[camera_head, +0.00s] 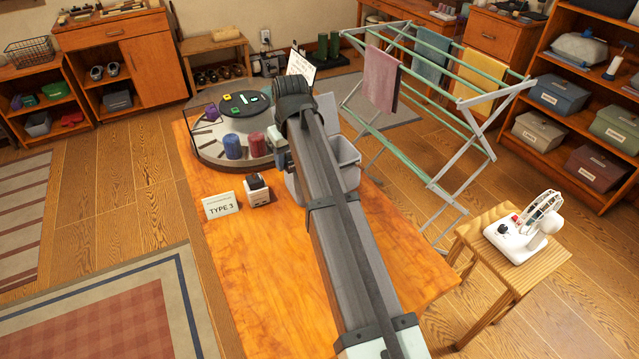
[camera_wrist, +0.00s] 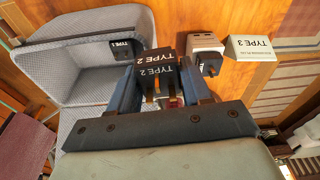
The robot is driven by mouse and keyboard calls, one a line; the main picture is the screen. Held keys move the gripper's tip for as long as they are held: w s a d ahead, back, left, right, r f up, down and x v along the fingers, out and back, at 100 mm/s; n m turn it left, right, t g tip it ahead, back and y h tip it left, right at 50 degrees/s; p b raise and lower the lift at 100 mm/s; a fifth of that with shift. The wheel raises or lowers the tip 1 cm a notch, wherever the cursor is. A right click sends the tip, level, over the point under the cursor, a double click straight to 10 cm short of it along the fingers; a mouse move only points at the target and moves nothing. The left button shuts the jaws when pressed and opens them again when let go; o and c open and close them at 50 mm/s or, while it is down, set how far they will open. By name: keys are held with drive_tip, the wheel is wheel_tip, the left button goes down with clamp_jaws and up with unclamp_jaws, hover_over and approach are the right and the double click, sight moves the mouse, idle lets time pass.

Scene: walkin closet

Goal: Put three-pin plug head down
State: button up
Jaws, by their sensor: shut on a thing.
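My gripper (camera_wrist: 160,84) is shut on a black plug head (camera_wrist: 156,58) whose faces read "TYPE 2". The held head is above the table, beside the grey padded bin (camera_wrist: 85,75). Another black head (camera_wrist: 124,48) marked "TYPE 1" lies inside that bin. A white block with a dark top (camera_wrist: 208,60) is on the table right of my gripper, near the "TYPE 3" card (camera_wrist: 252,48). In the head view my arm hides most of the gripper and part of the bin (camera_head: 345,165). The block (camera_head: 257,192) and card (camera_head: 221,205) show there.
A round tray (camera_head: 205,150) with blue and red cylinders stands at the table's back left. The table's front (camera_head: 270,290) is clear. A drying rack (camera_head: 430,110) and a stool (camera_head: 500,265) with a white fan (camera_head: 525,235) stand to the right.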

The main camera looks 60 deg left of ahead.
drive_tip(key=w+a+f+m, duration=0.1)
drive_tip(key=w+a, duration=0.1)
drive_tip(key=w, duration=0.5)
drive_tip(key=w+a+f, duration=0.2)
drive_tip(key=w, duration=0.6)
drive_tip(key=shift+w+d+f, duration=0.1)
drive_tip(key=shift+d+f, duration=0.05)
drive_tip(key=shift+f, duration=2.25)
drive_tip(key=shift+d+f, duration=0.1)
drive_tip(key=shift+f, duration=2.3)
drive_tip(key=shift+f, duration=0.2)
drive_tip(key=o, duration=1)
drive_tip(key=shift+o, duration=0.2)
drive_tip(key=shift+r, duration=0.1)
wheel_tip(320, 180, up, 12)
drive_tip(key=d, duration=0.1)
drive_tip(key=shift+d, duration=0.4)
